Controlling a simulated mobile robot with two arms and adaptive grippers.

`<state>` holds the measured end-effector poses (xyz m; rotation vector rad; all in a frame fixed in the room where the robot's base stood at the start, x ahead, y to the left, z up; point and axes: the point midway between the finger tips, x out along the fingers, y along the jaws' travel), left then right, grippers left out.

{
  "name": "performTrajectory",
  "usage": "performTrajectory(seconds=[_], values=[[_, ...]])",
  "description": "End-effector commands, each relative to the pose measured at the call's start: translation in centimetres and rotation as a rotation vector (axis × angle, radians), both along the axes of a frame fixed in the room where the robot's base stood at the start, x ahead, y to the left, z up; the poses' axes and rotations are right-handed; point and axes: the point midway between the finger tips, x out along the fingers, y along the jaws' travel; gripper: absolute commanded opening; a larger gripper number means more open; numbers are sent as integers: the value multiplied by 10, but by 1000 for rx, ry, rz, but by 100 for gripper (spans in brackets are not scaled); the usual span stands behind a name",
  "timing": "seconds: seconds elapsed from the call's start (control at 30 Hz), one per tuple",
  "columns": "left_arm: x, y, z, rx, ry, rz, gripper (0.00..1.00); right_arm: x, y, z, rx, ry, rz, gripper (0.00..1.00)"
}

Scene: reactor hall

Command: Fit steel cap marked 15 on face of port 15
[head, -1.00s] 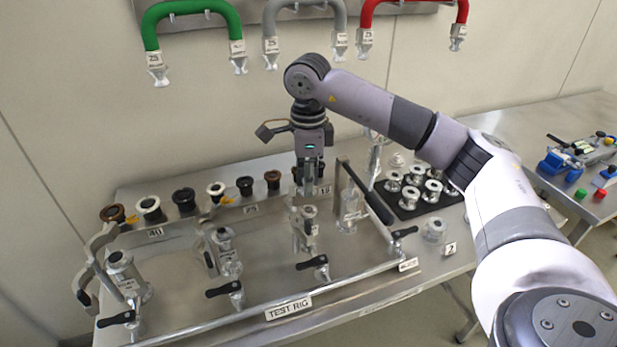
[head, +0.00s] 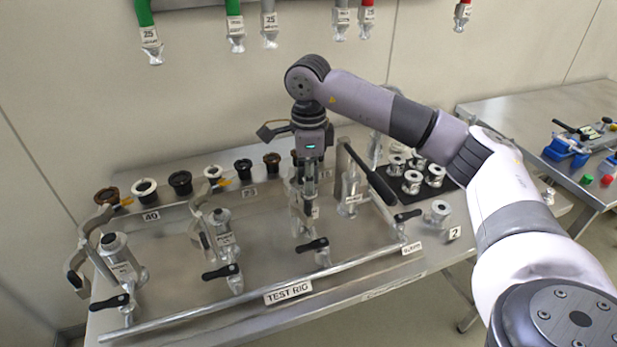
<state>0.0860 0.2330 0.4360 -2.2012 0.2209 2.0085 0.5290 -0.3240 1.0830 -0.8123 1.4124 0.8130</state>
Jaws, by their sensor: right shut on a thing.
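My right gripper (head: 308,176) points straight down over the test rig, its fingers shut on a small steel piece that looks like the cap. The fingers hide most of this piece, and no 15 mark is readable on it. A steel port (head: 303,214) stands directly below the gripper, with a black-handled lever (head: 312,245) in front of it. The port's number is too small to read. I cannot tell whether the held piece touches the port's face. My left gripper is not in view.
More ports stand to the left (head: 115,250) and centre-left (head: 222,222), with open clamp arms. A raised black-handled lever (head: 370,175) stands close right of the gripper. Several steel caps sit on a black mat (head: 436,192). A row of dark and white fittings (head: 180,184) lines the back.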

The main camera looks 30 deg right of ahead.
Motion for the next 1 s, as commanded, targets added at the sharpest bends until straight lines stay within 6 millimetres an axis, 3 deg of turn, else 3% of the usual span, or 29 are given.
performTrajectory(seconds=[0.4,0.43,0.77,1.0], values=[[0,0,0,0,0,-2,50,0,0,0,0,0,0,0],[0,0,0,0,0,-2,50,0,0,0,0,0,0,21],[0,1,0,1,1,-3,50,0,0,0,0,0,0,43],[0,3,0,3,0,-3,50,0,0,0,0,0,0,43]])
